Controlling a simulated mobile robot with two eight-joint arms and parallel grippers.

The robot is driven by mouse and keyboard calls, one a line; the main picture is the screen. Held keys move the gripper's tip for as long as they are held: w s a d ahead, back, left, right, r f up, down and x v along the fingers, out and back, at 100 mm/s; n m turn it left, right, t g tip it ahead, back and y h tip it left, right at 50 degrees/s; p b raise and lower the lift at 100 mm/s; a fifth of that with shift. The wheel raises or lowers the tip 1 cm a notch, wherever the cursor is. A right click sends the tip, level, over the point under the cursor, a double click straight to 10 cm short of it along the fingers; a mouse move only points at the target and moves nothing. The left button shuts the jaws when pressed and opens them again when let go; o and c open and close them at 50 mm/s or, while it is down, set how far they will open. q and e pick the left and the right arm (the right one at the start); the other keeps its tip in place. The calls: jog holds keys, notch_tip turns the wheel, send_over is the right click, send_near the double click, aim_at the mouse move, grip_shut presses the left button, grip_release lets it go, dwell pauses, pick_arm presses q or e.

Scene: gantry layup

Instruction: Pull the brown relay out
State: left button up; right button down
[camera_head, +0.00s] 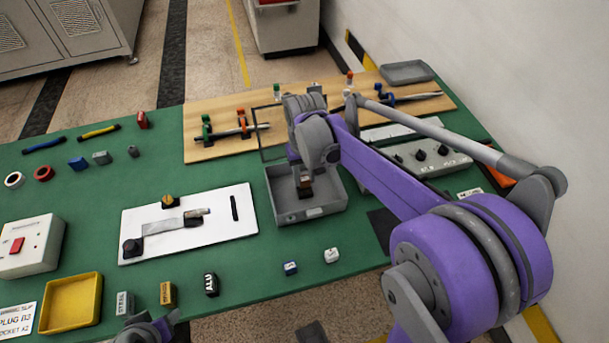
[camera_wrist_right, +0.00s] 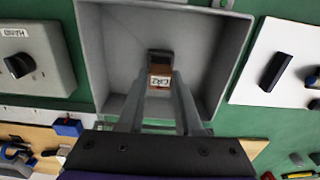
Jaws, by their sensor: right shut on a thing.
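The brown relay (camera_wrist_right: 160,77) has a white label on its face and sits between the two fingertips of my right gripper (camera_wrist_right: 159,88). The right gripper is shut on it. In the head view the relay (camera_head: 305,187) shows small below my right gripper (camera_head: 304,178), inside the open grey box (camera_head: 318,212). A dark block (camera_wrist_right: 160,56), perhaps its socket, shows right behind the relay; I cannot tell whether the relay is still seated. Part of my left gripper (camera_head: 148,330) shows at the bottom edge; its fingers are not clear.
The grey box walls (camera_wrist_right: 90,45) stand around the right gripper. A white board (camera_head: 190,240) with a few parts lies left of the box. A grey switch panel (camera_head: 432,158) is to the right. A wooden board (camera_head: 200,150) with clamps lies behind.

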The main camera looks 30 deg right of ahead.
aim_at(305, 178)
jog(key=shift+r+p, duration=1.2)
jog(key=shift+r, duration=0.6)
jog(key=shift+s, duration=0.1)
